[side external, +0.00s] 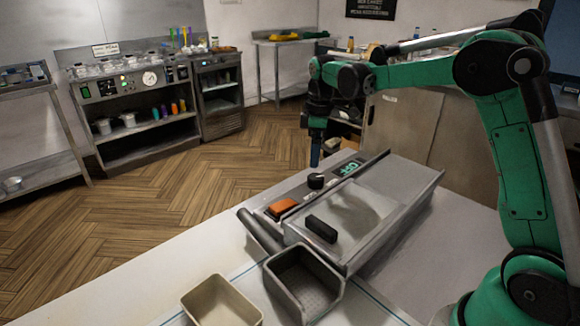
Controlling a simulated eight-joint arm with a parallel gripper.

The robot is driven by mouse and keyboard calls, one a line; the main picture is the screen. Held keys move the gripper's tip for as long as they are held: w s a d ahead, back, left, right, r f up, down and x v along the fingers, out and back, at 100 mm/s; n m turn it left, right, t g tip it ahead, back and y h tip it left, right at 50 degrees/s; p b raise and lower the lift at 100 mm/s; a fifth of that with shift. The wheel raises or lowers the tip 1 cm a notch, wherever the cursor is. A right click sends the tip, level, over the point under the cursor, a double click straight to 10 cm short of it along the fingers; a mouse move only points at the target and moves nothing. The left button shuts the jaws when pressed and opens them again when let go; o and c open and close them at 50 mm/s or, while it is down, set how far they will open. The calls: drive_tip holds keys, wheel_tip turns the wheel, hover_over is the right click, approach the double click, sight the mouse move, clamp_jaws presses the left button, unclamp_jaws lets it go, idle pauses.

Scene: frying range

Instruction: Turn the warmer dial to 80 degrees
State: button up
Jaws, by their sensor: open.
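The warmer (390,204) is a metal box with a sliding-type glass lid and a black handle (321,229). Its dial (316,181) is a small black knob on the control strip. Beside it a small display (347,168) shows green digits, turned away from this view and too small to read surely. My gripper (315,160) points down right above the dial, its blue fingertips close to the knob's top. I cannot tell whether they touch it. The jaws are open, though the gap between the fingers is hard to see from this side.
An orange switch (282,208) sits on the same strip, left of the dial. A dark basket (303,281) and a beige bin (221,302) stand in front of the warmer. The white counter (120,295) is clear at the left. Shelving units stand far behind.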

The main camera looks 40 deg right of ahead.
sight(316, 177)
drive_tip(key=d+f, duration=0.1)
drive_tip(key=w+f+n, duration=0.1)
drive_tip(key=shift+d+f+g, duration=0.3)
drive_tip(key=shift+d+g, duration=0.1)
drive_tip(key=shift+f, duration=2.6)
clamp_jaws()
